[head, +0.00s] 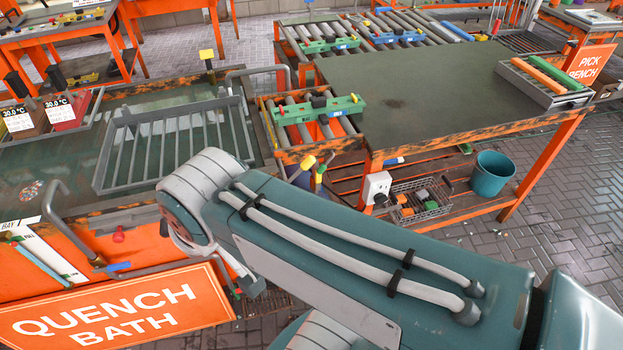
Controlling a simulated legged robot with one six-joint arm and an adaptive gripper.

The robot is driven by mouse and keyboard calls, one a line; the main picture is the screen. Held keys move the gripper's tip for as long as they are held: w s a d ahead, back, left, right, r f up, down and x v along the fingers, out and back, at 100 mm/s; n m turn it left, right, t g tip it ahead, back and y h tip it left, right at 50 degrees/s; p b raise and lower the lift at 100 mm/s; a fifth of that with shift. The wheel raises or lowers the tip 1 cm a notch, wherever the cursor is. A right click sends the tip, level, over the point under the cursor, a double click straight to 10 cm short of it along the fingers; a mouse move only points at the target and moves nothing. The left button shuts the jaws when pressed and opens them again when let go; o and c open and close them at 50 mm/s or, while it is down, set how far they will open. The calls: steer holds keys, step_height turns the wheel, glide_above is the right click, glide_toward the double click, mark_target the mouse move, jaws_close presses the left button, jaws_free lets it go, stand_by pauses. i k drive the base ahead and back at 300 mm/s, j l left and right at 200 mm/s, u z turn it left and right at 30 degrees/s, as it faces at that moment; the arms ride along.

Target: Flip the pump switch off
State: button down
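No part is clearly marked as the pump switch, and I cannot tell its on or off position. A white box (376,187) like a socket or switch housing hangs on the front leg of the green-topped bench. A lever with a yellow tip (325,161) stands just left of it, and a red knob (118,235) sits on the front of the quench bath (60,255). My arm crosses the lower middle from the right and bends down at its left end. My gripper is not visible; the arm hides what lies behind it.
A wire rack (176,141) rests over the bath, with bent metal handles around it. The green-topped bench (430,95) is mostly bare. A teal bucket (492,172) and a wire basket (420,199) sit on its lower shelf. The brick floor (560,225) is open at right.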

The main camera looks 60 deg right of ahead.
mark_target(380, 199)
steer(key=k+l+z, duration=0.1)
steer(key=z, duration=2.2)
